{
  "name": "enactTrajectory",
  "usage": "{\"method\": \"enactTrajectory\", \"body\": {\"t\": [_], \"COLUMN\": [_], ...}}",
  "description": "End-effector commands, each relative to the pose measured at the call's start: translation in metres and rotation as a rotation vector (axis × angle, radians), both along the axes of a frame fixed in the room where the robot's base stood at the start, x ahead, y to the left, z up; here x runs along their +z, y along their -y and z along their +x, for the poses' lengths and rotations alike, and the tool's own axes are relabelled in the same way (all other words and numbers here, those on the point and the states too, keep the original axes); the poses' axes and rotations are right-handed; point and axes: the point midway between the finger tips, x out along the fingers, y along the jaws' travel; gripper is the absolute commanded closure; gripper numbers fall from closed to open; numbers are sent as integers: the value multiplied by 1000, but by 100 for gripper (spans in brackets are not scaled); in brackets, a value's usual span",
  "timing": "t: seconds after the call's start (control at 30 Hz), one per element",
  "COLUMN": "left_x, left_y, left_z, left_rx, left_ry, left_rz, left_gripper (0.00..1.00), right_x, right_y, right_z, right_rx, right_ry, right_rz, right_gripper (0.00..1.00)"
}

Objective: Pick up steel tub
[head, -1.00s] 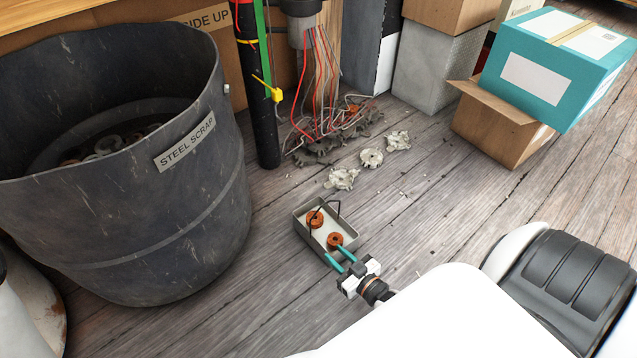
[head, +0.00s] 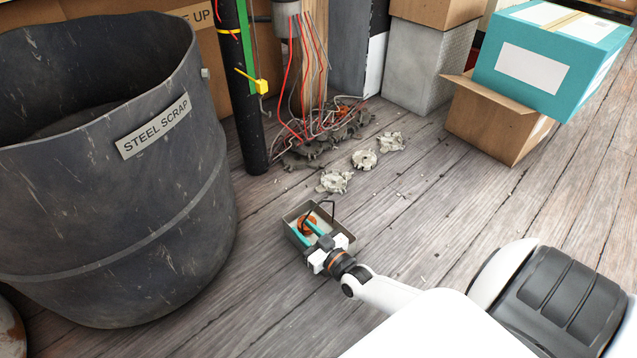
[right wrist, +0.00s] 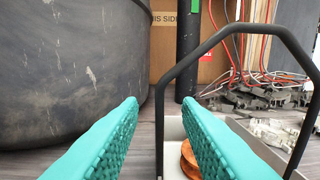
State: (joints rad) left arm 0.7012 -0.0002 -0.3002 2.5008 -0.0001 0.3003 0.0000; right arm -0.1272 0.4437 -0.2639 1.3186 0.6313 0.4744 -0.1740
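The steel tub (head: 290,236) is a small grey open box on the plank floor with a dark hoop handle (head: 320,204) standing up. An orange copper coil (head: 307,222) lies inside; my gripper hides part of the interior. My right gripper (head: 301,227), with teal fingers, is open over the tub's near side. In the right wrist view, one leg of the handle (right wrist: 159,140) shows in the gap between the spread fingers (right wrist: 160,108), with no visible contact. The handle's arch rises above the right finger. My left gripper is not in view.
A big dark bin (head: 110,220) labelled STEEL SCRAP stands left of the tub. Beyond it are a black post (head: 253,130), loose wires (head: 310,110) and pale metal castings (head: 335,181). Boxes (head: 498,125) stand at the back right. Floor right of the tub is clear.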

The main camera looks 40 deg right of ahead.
Motion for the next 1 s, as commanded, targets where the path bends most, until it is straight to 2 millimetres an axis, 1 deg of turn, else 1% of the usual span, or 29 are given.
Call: {"method": "enactTrajectory", "body": {"t": [0.03,0.1,0.2,0.47,0.67,1.0], "left_x": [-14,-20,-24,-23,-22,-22], "left_y": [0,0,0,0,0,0], "left_z": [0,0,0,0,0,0], "left_rx": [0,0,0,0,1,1], "left_ry": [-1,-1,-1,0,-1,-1], "left_rz": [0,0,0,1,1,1], "left_gripper": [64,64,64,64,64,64], "right_x": [-3,-2,-1,2,2,5], "right_y": [-1,-1,-2,-2,-2,-2], "right_z": [9,19,28,31,31,31], "right_rx": [0,0,-1,0,0,-1], "right_ry": [6,4,1,-1,-1,5], "right_rz": [2,0,1,1,1,-1], "right_gripper": [69,69,69,69,100,100]}}
